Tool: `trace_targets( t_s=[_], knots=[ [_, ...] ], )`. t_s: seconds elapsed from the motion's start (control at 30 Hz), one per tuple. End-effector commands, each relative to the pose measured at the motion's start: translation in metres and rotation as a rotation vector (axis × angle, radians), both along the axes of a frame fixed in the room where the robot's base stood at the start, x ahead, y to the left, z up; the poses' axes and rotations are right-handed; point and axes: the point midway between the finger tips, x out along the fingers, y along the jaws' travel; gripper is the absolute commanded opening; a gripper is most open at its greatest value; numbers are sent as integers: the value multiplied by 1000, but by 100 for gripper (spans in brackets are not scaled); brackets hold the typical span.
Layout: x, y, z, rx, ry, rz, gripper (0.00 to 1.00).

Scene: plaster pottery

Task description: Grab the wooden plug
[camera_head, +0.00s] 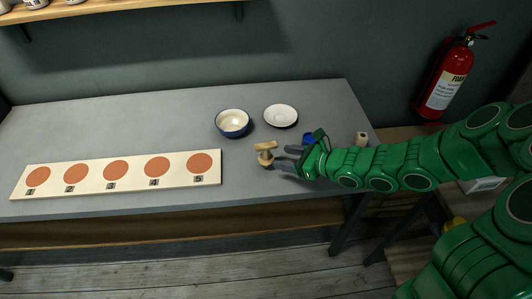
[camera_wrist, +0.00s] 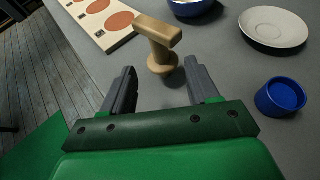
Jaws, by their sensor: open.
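The wooden plug (camera_head: 265,154) is light brown with a T-shaped top and stands on the grey table, right of the numbered board. In the wrist view the plug (camera_wrist: 158,45) stands upright just beyond my fingertips, roughly midway between them. My gripper (camera_head: 283,160) is to the right of the plug, its fingers pointing left at it. In the wrist view my gripper (camera_wrist: 158,80) has its two grey fingers spread wide with nothing between them. The plug's foot rests on the table and shows in the wrist view.
A blue-rimmed bowl (camera_head: 233,122) and a white saucer (camera_head: 281,116) stand behind the plug. A small blue cup (camera_wrist: 281,97) is right of my gripper. A light block (camera_head: 361,139) stands near the table's right end. The board with orange circles (camera_head: 136,182) lies left.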

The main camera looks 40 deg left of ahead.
Motion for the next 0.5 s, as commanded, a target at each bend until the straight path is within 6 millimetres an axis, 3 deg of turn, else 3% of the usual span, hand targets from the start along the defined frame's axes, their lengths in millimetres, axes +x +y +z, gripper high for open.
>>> trace_targets(
  t_s=[0.5],
  knots=[
    [-2, 25, -13, -3, 11, -8, 60]
  ],
)
